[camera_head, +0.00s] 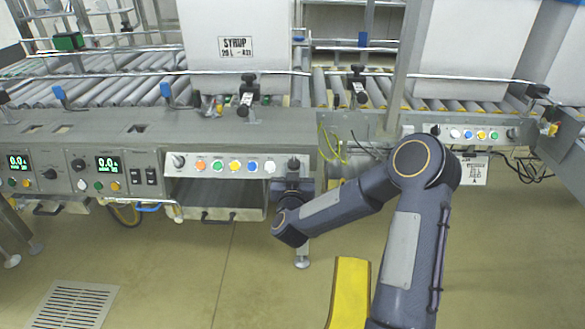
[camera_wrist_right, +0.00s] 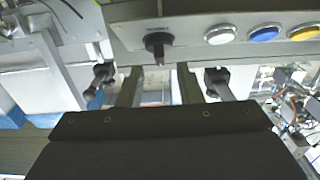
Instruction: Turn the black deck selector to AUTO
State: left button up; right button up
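The black deck selector (camera_head: 294,163) is at the right end of the light-grey button panel (camera_head: 225,176). In the right wrist view the selector (camera_wrist_right: 158,44) is a round black knob with a narrow grip; a small label beside it is too small to read. My right gripper (camera_wrist_right: 158,76) is open and empty, its two fingers apart. The knob shows just beyond the gap between the fingertips; contact is not visible. In the head view my right gripper is mostly hidden behind my wrist and forearm, just below the selector. My left gripper is not in view.
Orange, green, yellow, blue and white buttons (camera_head: 270,167) sit left of the selector, with another dark knob (camera_head: 178,161) at the panel's far end. A second button panel (camera_head: 468,134) is to the right. Roller conveyors (camera_head: 120,90) run behind.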

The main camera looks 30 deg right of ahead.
aim_at(294, 163)
jog(key=shift+x, duration=1.2)
grip_shut()
